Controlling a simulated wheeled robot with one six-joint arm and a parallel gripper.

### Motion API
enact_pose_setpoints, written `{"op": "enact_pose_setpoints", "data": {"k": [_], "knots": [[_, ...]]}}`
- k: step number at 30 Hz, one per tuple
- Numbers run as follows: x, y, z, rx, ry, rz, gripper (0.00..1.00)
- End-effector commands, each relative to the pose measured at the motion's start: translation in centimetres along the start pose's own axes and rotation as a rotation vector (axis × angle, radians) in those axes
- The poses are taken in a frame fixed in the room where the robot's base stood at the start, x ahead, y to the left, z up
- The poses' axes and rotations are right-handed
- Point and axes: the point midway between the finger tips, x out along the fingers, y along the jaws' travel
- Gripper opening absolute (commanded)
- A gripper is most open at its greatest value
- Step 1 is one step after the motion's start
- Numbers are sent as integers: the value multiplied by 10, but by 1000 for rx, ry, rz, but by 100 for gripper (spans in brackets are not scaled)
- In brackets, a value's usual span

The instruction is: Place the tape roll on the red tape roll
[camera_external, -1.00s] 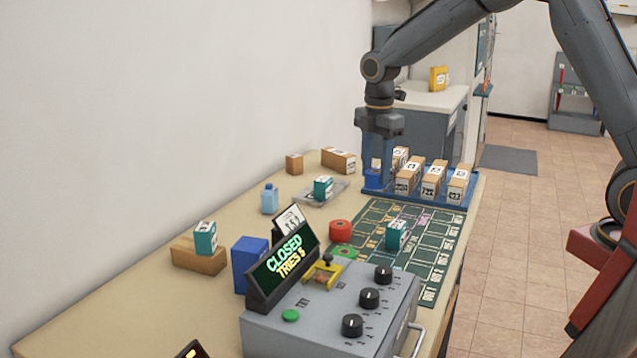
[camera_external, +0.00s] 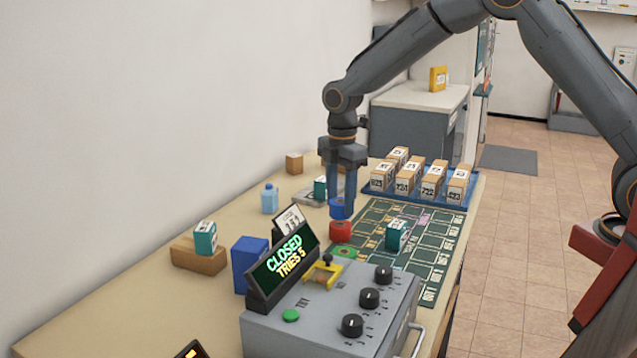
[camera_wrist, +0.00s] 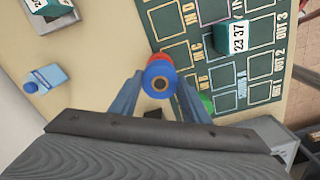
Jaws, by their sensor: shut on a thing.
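A blue tape roll (camera_external: 337,207) is held between the fingertips of my gripper (camera_external: 341,205), which is shut on it. In the wrist view the blue tape roll (camera_wrist: 160,82) shows its round face and centre hole between the two fingers. The red tape roll (camera_external: 340,232) lies on the table at the left edge of the green mat, right under the held roll. In the wrist view it is mostly hidden behind the blue roll, with a red edge (camera_wrist: 158,57) showing. I cannot tell whether the two rolls touch.
A green roll (camera_external: 343,252) lies just in front of the red one. The grey control box (camera_external: 330,310) with its sign (camera_external: 283,262) stands nearer the camera. A teal box (camera_external: 397,235) stands on the green mat (camera_external: 430,235). Boxes fill the blue tray (camera_external: 453,202) behind.

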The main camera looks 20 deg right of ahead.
Motion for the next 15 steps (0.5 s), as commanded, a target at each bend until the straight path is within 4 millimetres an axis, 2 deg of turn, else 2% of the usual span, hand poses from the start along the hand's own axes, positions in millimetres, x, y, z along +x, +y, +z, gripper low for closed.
{"op": "enact_pose_setpoints", "data": {"k": [5,15], "knots": [[21,-1,0,0,-1,-3,20],[25,0,0,0,0,-1,20]]}}
